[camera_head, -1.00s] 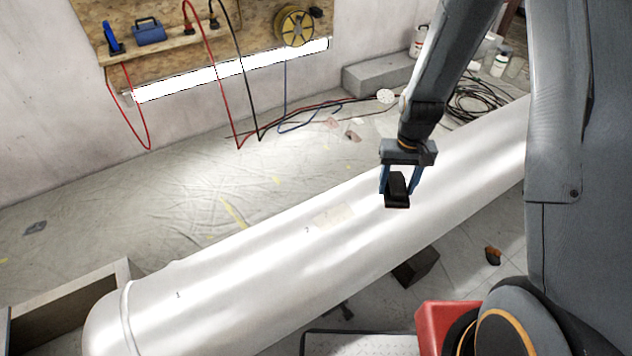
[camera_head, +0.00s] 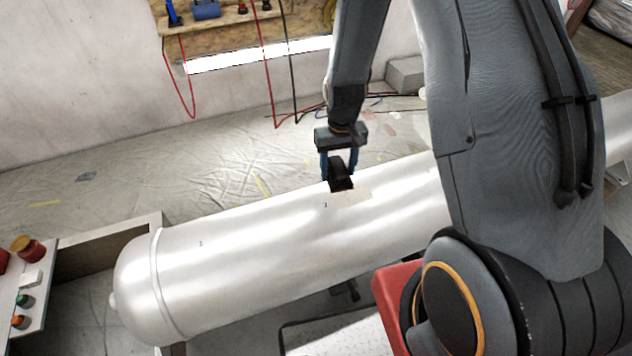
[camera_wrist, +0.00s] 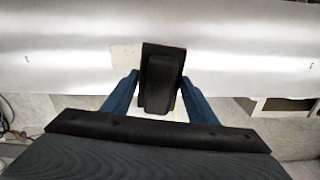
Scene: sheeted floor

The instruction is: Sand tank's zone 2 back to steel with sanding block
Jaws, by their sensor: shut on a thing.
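The tank (camera_head: 250,235) is a long silvery cylinder lying on its side across the head view. A small "1" shows near its left end and a small "2" nearer the middle. A pale beige patch (camera_head: 352,198) lies on the upper surface beside the "2"; it also shows in the wrist view (camera_wrist: 126,58). My gripper (camera_head: 338,168) is shut on the black sanding block (camera_head: 341,178), at the patch's upper left edge. In the wrist view the block (camera_wrist: 159,85) sits between the blue fingers, beside the patch. I cannot tell if it touches the tank.
A shelf (camera_head: 215,22) with tools and hanging hoses is on the back wall. The sheeted floor behind the tank is mostly clear.

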